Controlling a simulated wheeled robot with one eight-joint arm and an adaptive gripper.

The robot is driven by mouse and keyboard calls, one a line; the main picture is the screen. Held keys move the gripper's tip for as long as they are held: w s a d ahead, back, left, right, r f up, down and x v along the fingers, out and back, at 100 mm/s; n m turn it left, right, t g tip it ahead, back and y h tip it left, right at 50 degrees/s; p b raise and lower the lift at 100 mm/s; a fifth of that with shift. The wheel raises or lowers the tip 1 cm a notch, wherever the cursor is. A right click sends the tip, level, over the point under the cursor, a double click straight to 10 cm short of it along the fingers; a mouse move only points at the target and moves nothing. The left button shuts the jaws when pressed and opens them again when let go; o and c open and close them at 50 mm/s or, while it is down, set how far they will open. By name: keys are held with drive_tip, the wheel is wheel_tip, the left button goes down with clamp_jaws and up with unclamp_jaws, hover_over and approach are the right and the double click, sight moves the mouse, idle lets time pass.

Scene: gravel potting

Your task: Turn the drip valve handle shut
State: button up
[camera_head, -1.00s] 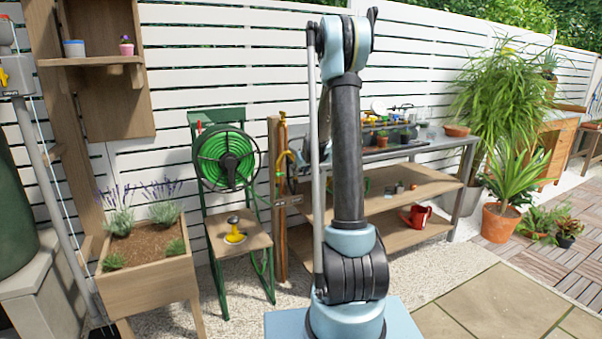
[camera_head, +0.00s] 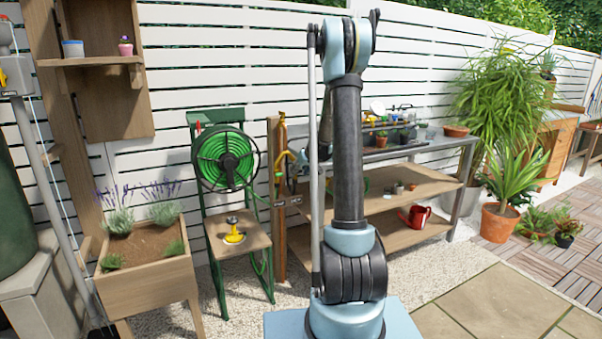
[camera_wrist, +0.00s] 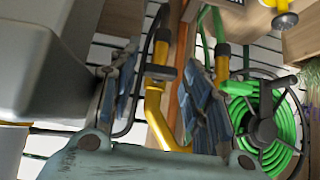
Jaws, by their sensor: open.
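A wooden post (camera_head: 278,225) beside the hose-reel chair carries yellow pipe fittings (camera_head: 285,160). In the wrist view, which looks upside down, a bent yellow pipe (camera_wrist: 155,112) shows with a short dark crosspiece (camera_wrist: 160,72), probably the drip valve handle. My gripper (camera_wrist: 161,60) is open, with one blue-grey finger to the left of the pipe and crosspiece and one to the right. I cannot tell whether either finger touches the crosspiece. In the head view my gripper is largely hidden behind my own arm.
A green hose reel (camera_head: 225,158) hangs on the green chair just left of the post; it also shows in the wrist view (camera_wrist: 265,125). A yellow sprinkler (camera_head: 233,236) sits on the chair seat. A potting bench (camera_head: 420,192) stands right of the post. A lavender planter (camera_head: 150,275) is at the left.

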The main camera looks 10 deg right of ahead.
drive_tip(key=shift+d+r, duration=0.1)
drive_tip(key=shift+d, duration=0.05)
drive_tip(key=v, duration=0.7)
drive_tip(key=shift+s+r, duration=0.25)
drive_tip(key=shift+s, duration=0.05)
idle(0.3)
